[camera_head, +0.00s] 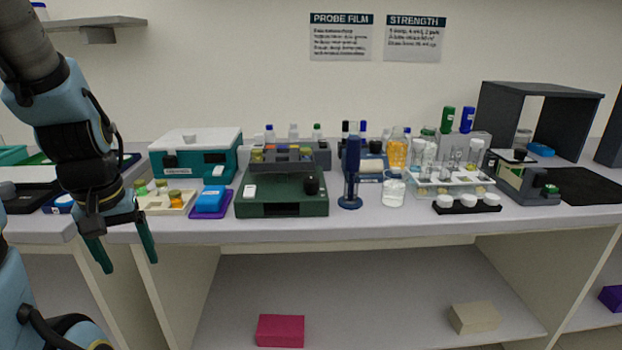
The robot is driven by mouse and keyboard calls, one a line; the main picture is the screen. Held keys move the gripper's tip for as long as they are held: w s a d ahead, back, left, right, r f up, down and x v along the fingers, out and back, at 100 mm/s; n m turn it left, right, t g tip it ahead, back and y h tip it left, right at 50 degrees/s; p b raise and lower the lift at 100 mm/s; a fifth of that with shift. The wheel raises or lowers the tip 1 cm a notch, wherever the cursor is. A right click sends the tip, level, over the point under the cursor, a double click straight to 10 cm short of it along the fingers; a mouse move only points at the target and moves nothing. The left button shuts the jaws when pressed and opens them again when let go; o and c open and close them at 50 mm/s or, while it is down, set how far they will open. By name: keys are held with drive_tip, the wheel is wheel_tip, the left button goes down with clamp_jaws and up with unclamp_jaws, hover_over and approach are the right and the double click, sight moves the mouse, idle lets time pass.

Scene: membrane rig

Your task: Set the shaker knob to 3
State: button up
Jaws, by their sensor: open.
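A dark green box-shaped device (285,207), which looks like the shaker, stands at the front middle of the bench. A black knob (312,185) sits on its top at the right, and a white block-like part (250,191) is at the left. The knob's pointer and any numbers are too small to read. A grey rack with yellow-capped vials (283,158) is at the device's back. My gripper (130,265) hangs at the left, pointing down in front of the bench edge. It is open and empty, well apart from the knob.
A blue box on a purple tray (210,200) and a vial tray (165,202) lie left. The teal-and-white machine (195,155) is behind them. A narrow front strip is clear.

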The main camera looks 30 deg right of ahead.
drive_tip(key=w+d+r+n+p, duration=0.2)
drive_tip(key=w+d+r+n, duration=0.15)
drive_tip(key=w+d, duration=0.35)
wheel_tip(320, 180, up, 11)
drive_tip(key=n+g+p, duration=0.2)
drive_tip(key=n+p, duration=0.2)
drive_tip(key=n, duration=0.4)
hover_over(311, 180)
drive_tip(key=shift+m, duration=0.25)
wheel_tip(311, 180, down, 11)
drive_tip(key=shift+w+d+r+p, duration=0.1)
drive_tip(key=shift+p, duration=1.1)
clamp_jaws()
